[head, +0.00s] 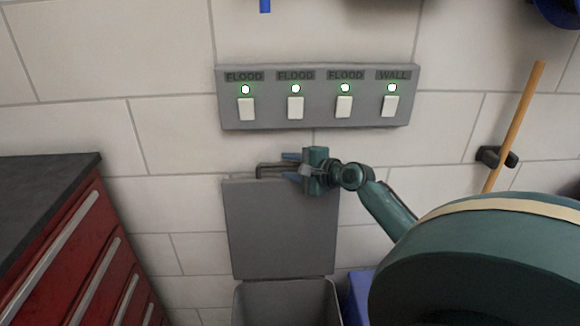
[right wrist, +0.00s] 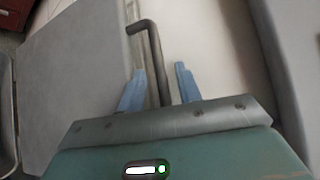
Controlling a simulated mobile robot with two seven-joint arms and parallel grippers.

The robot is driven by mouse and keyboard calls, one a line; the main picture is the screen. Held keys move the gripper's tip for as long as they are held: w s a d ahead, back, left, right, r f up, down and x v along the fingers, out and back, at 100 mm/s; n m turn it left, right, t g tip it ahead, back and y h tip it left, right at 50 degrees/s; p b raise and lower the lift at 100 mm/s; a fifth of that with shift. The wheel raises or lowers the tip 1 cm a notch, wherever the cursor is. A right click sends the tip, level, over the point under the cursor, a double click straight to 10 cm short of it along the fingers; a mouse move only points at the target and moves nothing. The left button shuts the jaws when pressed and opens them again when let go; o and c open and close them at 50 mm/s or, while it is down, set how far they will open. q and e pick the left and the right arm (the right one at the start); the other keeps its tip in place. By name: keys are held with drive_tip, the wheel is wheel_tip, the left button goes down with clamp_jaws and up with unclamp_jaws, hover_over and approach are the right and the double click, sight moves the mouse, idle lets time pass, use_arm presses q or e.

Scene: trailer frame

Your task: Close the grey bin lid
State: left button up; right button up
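The grey bin lid (head: 281,228) stands upright against the tiled wall, open above the grey bin (head: 287,301) at the bottom of the head view. A dark bar handle (head: 270,168) runs along the lid's top edge. My right gripper (head: 291,164) is at the handle's right end. In the right wrist view the lid (right wrist: 80,85) fills the left side, and the handle (right wrist: 152,60) passes between the two blue fingers of my right gripper (right wrist: 158,88). The fingers are apart, with a gap on the handle's right side. My left gripper is in neither view.
A grey switch panel (head: 318,97) with several lit switches is on the wall just above the lid. A red drawer cabinet (head: 75,245) with a dark top stands at left. A wooden pole (head: 517,122) sits in a wall clip at right. A blue object (head: 359,296) is beside the bin.

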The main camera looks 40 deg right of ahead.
drive_tip(key=shift+w, duration=0.2)
drive_tip(key=shift+f, duration=0.1)
clamp_jaws()
idle(0.5)
